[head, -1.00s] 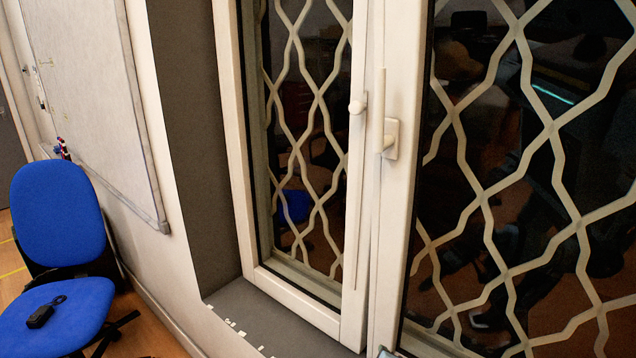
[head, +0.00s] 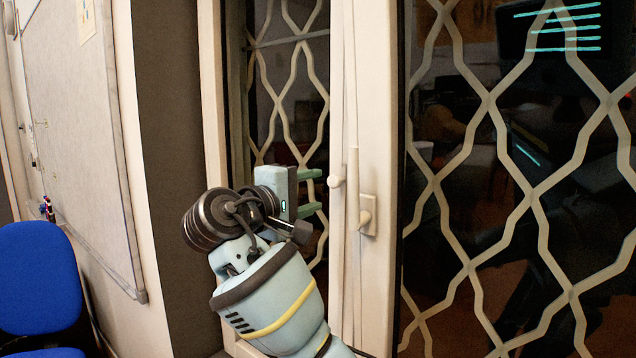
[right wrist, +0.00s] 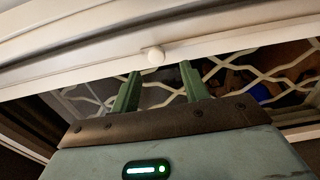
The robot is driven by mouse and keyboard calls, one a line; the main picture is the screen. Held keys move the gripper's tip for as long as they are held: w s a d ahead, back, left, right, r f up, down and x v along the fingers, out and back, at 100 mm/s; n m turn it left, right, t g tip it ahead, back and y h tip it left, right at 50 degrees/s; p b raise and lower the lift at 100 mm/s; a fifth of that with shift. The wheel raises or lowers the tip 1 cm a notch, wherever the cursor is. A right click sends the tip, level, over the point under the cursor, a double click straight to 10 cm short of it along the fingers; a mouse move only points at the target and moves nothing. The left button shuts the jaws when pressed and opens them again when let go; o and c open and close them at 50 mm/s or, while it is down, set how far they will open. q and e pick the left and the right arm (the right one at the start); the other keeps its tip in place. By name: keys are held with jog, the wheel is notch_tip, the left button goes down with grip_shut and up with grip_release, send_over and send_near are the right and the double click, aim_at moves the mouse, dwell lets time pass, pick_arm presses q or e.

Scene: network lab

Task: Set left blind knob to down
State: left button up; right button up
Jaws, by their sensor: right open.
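The left blind knob (head: 335,181) is a small pale round knob on the cream window frame, beside a narrow vertical strip. It also shows in the right wrist view (right wrist: 155,56), just beyond the fingertips and in line with the gap between them. My right gripper (head: 313,191) is open and empty, with its green fingers pointing right at the knob. The fingertips look close to the knob but not around it. Whether they touch anything I cannot tell. My left gripper is not in view.
A window handle (head: 366,213) with an upright lever sits just right of the knob. Patterned grilles (head: 480,110) show behind the glass on both sides. A blue chair (head: 38,278) stands at the lower left, below a whiteboard (head: 85,130).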

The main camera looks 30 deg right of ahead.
aim_at(332, 183)
jog(key=shift+r+x, duration=0.1)
jog(key=shift+x, duration=1.8)
jog(key=shift+r+x, duration=0.15)
jog(key=shift+x, duration=1.75)
jog(key=shift+s, duration=0.1)
grip_shut()
